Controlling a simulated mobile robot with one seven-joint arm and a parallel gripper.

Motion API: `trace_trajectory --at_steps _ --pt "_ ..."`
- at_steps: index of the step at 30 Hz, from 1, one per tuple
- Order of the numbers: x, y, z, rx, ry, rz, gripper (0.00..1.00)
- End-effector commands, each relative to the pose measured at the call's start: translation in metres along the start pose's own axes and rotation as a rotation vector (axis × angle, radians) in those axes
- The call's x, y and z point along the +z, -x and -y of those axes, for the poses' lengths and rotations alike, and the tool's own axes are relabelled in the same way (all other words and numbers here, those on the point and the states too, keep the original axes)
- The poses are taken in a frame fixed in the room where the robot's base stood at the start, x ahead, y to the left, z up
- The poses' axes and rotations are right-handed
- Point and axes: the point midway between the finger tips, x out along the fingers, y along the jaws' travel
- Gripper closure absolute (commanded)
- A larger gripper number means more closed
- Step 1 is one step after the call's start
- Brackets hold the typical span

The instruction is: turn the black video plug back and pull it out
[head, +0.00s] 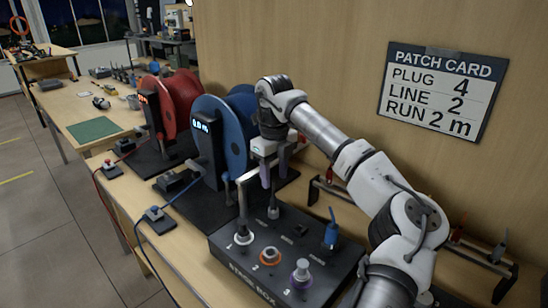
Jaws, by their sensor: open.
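The dark stage box (325,262) stands on the bench at the lower middle of the head view. A slim dark plug (273,209) stands upright at its back edge; it seems to be the black video plug, though it is small and partly covered. My gripper (269,182) points down just above this plug, jaws open, with nothing seen between them. Whether the fingertips touch the plug cannot be told.
A blue plug (331,232), an orange-ringed socket (269,256) and a purple-ringed plug (301,272) are on the box. Blue (232,135) and red (178,100) reels stand behind left. A patch card (442,93) hangs on the wall. A low rack (480,250) is right.

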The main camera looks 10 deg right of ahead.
Motion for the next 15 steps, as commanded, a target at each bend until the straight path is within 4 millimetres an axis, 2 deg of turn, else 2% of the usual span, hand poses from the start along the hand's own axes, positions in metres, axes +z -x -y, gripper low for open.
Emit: trace_trajectory --at_steps 9,15 --pt "0.0 -0.059 -0.001 0.004 0.001 0.002 0.55" --pt "0.0 -0.081 -0.001 0.001 0.001 0.002 0.55"
